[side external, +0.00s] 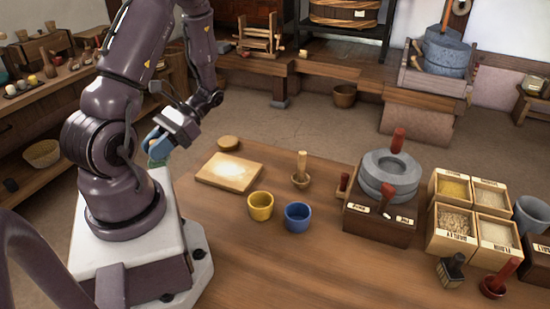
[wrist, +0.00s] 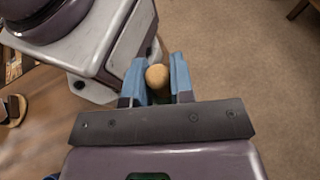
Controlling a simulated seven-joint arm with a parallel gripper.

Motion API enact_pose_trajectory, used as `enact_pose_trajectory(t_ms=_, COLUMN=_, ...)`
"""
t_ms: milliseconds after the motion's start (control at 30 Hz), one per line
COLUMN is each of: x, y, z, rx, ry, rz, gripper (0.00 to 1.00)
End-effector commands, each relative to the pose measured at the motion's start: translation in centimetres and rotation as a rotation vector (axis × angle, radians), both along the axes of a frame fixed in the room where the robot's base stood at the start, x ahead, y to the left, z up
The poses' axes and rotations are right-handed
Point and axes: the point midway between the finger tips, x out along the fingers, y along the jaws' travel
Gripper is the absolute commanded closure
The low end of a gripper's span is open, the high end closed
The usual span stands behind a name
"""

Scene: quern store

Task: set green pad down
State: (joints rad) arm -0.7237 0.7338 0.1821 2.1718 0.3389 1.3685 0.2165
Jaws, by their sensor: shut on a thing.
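My gripper (side external: 157,140) is beside my base, left of the wooden table's near work area. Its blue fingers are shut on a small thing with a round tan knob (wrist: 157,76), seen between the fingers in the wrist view. A bit of green (side external: 157,161) shows just under the fingers in the side view, and I take it for the green pad. Most of the pad is hidden by the fingers and the knob. It is held in the air, apart from the table (side external: 225,235).
A floury wooden board (side external: 210,179) and a round wooden disc (side external: 228,143) lie at the table's left. A yellow cup (side external: 260,207), a blue cup (side external: 297,217), a stone quern (side external: 375,181) and grain boxes (side external: 452,242) stand rightward. The table's front left is clear.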

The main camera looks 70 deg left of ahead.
Motion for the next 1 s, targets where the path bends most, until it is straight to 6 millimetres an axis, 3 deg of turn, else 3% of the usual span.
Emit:
enact_pose_trajectory(t_ms=200, x=3.0, y=-4.1, z=-1.2, rx=0.001, ry=0.003, rz=0.589, gripper=1.0)
enact_pose_trajectory(t_ms=367, x=7.1, y=-5.1, z=-1.5, rx=0.001, ry=0.004, rz=0.982, gripper=1.0)
enact_pose_trajectory(t_ms=700, x=16.4, y=-2.5, z=-0.3, rx=0.0, ry=0.005, rz=1.663, gripper=1.0)
enact_pose_trajectory(t_ms=1000, x=19.8, y=0.2, z=0.4, rx=0.0, ry=0.006, rz=1.901, gripper=1.0)
